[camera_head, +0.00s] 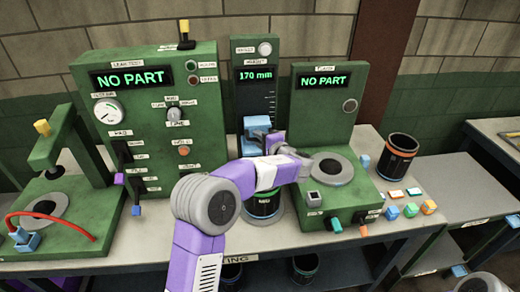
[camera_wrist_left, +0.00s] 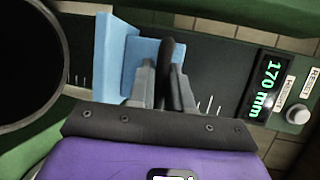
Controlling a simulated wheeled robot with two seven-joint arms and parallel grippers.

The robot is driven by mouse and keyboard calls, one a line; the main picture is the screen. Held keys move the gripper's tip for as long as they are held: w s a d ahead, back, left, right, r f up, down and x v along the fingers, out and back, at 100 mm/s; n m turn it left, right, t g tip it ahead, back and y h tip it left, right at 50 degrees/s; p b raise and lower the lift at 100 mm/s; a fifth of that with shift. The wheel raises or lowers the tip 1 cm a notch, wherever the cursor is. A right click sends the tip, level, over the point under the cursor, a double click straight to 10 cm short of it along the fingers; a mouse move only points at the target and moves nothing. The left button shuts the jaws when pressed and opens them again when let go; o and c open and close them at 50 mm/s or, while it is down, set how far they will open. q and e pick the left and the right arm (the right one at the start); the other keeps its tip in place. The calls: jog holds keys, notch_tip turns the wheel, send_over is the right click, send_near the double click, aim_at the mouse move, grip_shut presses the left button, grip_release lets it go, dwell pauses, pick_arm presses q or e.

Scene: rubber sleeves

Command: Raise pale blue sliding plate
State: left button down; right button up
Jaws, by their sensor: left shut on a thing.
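The pale blue sliding plate (camera_head: 257,123) is on the dark scale panel of the green height gauge, below its 170 mm display. It also shows in the left wrist view (camera_wrist_left: 115,55), with a dark handle (camera_wrist_left: 167,50) standing out from it. My left gripper (camera_wrist_left: 162,85) is shut on this handle, its grey fingers on either side. In the head view my left arm hides part of the plate's lower area and the gripper's tips.
A dark cylinder (camera_head: 263,204) stands below my left wrist. To the left is the leak-test cabinet (camera_head: 150,75) with a NO PART display; to the right is another green station (camera_head: 322,105). A dark cup with an orange band (camera_head: 397,155) stands at the bench's right.

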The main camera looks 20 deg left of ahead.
pick_arm(q)
notch_tip(320, 180, up, 12)
jog(key=p, duration=0.3)
jog(key=shift+f, duration=0.25)
jog(key=c, duration=1.1)
grip_release()
jog(key=b+v, duration=0.1)
jog(key=v, duration=0.6)
jog(key=shift+s+d, duration=0.15)
jog(key=shift+d, duration=0.1)
